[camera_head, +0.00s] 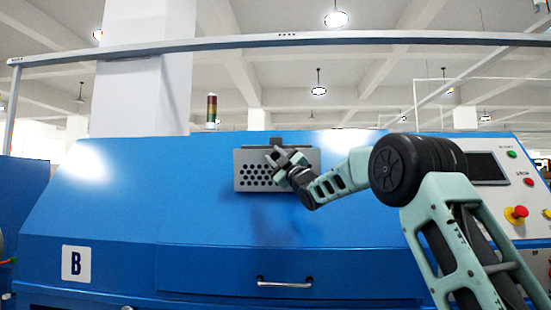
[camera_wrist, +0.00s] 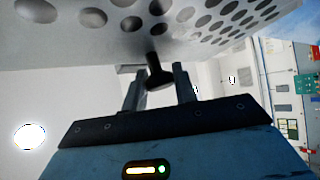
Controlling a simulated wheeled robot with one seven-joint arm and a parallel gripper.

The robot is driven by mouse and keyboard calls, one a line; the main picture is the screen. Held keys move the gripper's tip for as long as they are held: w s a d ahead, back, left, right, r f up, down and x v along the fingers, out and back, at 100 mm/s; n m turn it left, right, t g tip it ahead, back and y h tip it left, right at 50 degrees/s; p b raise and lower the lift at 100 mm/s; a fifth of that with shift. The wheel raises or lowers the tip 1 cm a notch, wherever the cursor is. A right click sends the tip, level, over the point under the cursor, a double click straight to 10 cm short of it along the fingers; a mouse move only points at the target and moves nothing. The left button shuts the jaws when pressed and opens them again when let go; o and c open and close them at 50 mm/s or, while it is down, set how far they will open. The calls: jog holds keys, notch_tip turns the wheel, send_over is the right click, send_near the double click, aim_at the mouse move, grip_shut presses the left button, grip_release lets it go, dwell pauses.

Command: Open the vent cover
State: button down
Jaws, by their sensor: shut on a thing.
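The vent cover (camera_head: 249,182) is a grey metal plate with round holes, on the upper sloping front of the blue machine in the head view. In the wrist view the cover (camera_wrist: 220,18) spans the top of the picture. A dark knob (camera_wrist: 156,72) sticks out from it between my fingers. My gripper (camera_head: 277,158) is at the middle of the cover and hides part of its face. In the wrist view its two fingers (camera_wrist: 158,88) stand either side of the knob, and it is shut on the knob. I cannot tell how far the cover is swung.
The blue machine (camera_head: 120,220) fills the lower head view, with a silver handle (camera_head: 284,283) below the cover. A control panel with a red stop button (camera_head: 516,213) is at the right. A signal light (camera_head: 211,108) stands behind.

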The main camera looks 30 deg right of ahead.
jog(key=c, duration=1.1)
grip_release()
jog(key=shift+c, duration=0.2)
jog(key=shift+f, duration=0.1)
jog(key=b+v, duration=0.4)
jog(key=v, duration=1.3)
jog(key=shift+s, duration=0.2)
